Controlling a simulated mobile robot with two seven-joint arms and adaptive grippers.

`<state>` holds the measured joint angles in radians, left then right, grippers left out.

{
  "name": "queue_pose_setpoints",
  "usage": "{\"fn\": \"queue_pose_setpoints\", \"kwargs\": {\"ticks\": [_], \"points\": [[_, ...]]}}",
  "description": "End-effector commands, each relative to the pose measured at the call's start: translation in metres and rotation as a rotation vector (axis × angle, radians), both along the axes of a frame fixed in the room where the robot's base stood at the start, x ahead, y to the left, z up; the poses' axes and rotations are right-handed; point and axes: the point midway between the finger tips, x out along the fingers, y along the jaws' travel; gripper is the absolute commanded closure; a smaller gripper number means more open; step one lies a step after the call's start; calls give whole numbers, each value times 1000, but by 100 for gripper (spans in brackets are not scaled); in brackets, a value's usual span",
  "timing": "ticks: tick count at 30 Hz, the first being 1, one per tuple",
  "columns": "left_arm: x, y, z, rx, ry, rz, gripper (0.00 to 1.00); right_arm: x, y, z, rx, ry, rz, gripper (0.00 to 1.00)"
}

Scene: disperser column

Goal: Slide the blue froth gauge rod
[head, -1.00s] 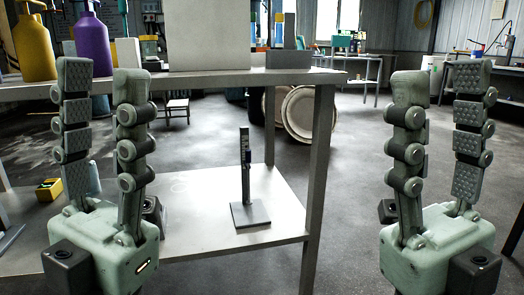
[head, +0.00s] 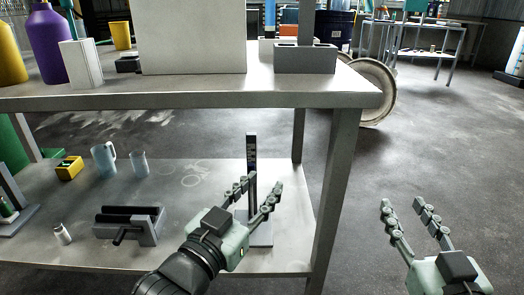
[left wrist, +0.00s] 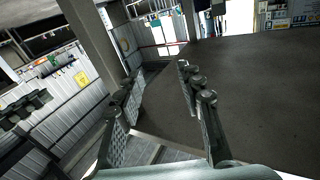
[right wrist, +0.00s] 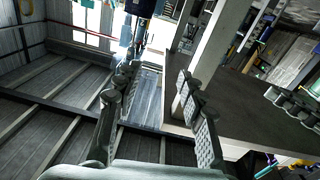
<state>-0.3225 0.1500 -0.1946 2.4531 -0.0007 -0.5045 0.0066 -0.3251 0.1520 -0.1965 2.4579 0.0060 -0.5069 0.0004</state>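The froth gauge (head: 251,146) is a thin dark upright post with pale marks, standing on a flat grey base plate (head: 261,238) on the lower shelf. The blue part of the rod cannot be clearly picked out now. My left gripper (head: 260,183) is open in front of the gauge in the head view, its fingers overlapping the lower post and hiding part of it; I cannot tell whether they touch. I cannot make out the gauge in the left wrist view, where the open fingers (left wrist: 155,80) show. My right gripper (head: 402,203) is open and empty, right of the table.
The table leg (head: 337,190) stands right of the gauge, between my grippers. A grey device with a dark roller (head: 130,222), a mug (head: 104,158), a cup (head: 139,163) and a yellow box (head: 69,167) are on the shelf to the left.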

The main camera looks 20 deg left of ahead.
Motion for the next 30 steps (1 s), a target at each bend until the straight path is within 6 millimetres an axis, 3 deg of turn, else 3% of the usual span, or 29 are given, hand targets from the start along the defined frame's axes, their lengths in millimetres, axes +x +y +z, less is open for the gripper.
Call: {"fn": "queue_pose_setpoints", "kwargs": {"ticks": [3, 9, 13, 16, 22, 30], "points": [[-8, 11, -39, 34, 202, 34, 63, -10, -9, -38, -37, 202, -25, 60], [-31, 33, -98, 74, 479, 104, 63, -42, -22, -92, -89, 482, -54, 60], [-49, 54, -130, 86, 643, 182, 63, -71, -29, -117, -118, 649, -68, 60], [-55, 81, -153, 75, 733, 302, 63, -95, -32, -128, -135, 753, -71, 60], [-18, 115, -158, 20, 611, 469, 63, -92, -21, -110, -116, 678, -48, 60], [45, 115, -127, -35, 317, 486, 63, -67, 1, -53, -58, 424, -3, 60]]}}
